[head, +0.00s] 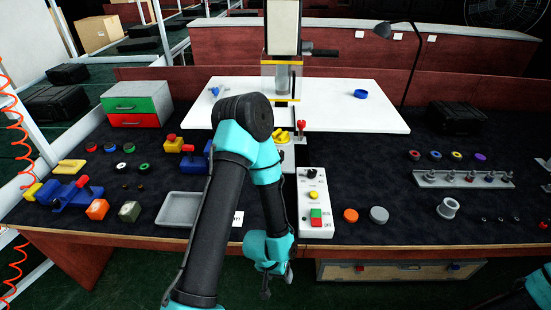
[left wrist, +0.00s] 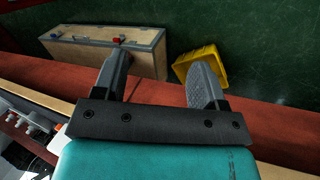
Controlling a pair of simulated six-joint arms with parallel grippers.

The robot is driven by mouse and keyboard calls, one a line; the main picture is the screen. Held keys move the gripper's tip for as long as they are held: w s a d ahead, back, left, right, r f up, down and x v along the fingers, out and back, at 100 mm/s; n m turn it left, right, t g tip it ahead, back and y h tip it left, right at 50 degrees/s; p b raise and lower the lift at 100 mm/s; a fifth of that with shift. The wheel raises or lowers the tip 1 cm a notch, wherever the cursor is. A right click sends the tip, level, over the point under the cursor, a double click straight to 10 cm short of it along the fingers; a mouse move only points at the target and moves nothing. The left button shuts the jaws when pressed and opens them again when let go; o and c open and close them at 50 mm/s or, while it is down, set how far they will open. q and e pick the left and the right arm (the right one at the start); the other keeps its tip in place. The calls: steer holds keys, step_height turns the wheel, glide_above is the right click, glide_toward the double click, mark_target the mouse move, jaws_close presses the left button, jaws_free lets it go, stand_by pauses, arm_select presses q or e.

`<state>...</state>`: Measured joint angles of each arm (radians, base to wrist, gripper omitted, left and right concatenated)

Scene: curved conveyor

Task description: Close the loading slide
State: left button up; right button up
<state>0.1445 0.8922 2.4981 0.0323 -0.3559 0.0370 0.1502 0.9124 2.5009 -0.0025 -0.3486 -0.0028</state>
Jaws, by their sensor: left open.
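A machine with a grey column (head: 283,75) stands at the back centre on a white plate (head: 350,115). At its foot are a yellow part (head: 281,138) and a red-knobbed lever (head: 301,126). I cannot tell for certain which part is the loading slide, or how far it stands out. My left gripper (head: 277,282) points down in front of the table's front edge, far from the machine's foot. In the left wrist view the two fingers (left wrist: 160,75) are apart, with nothing between them. My right gripper is not in view; only part of a teal arm shows at lower right.
A white control box (head: 315,204) with buttons stands right of my left arm. A wooden box (head: 402,271) is under the table edge; it also shows in the left wrist view (left wrist: 80,48), beside a yellow bin (left wrist: 201,66). A grey tray (head: 181,209) lies left.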

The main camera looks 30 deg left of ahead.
arm_select(q)
steer(key=w+a+r+n+t, duration=0.1)
steer(key=w+r+n, duration=0.1)
steer(key=r+n, duration=0.1)
steer(key=w+a+r+n+t+y, duration=0.1)
steer(key=w+r+n, duration=0.1)
steer(key=w+a+r+n+t+y, duration=0.1)
steer(key=r+n, duration=0.2)
steer(key=shift+w+a+r+n, duration=0.15)
steer(key=shift+w+r+n, duration=0.15)
steer(key=shift+w, duration=0.1)
steer(key=c, duration=0.6)
steer(key=w+a+r+n+t+y, duration=0.1)
steer(key=r+n, duration=0.2)
steer(key=w+r+n+t+y, duration=0.1)
steer(key=r+n, duration=0.3)
steer(key=a+r+n, duration=0.1)
steer(key=r+n, duration=0.3)
steer(key=shift+w+a+t+y, duration=0.35)
steer(key=shift+w+t+y, duration=0.05)
jaws_close()
steer(key=s+r+n+y, duration=0.1)
steer(key=s+r+n, duration=0.1)
steer(key=r+n, duration=0.6)
steer(key=s+r+n+y, duration=0.2)
steer(key=r+n, duration=0.7)
steer(key=n, duration=0.2)
steer(key=shift+a+n+t, duration=0.4)
steer(key=shift+a, duration=0.05)
steer(key=shift+f, duration=0.1)
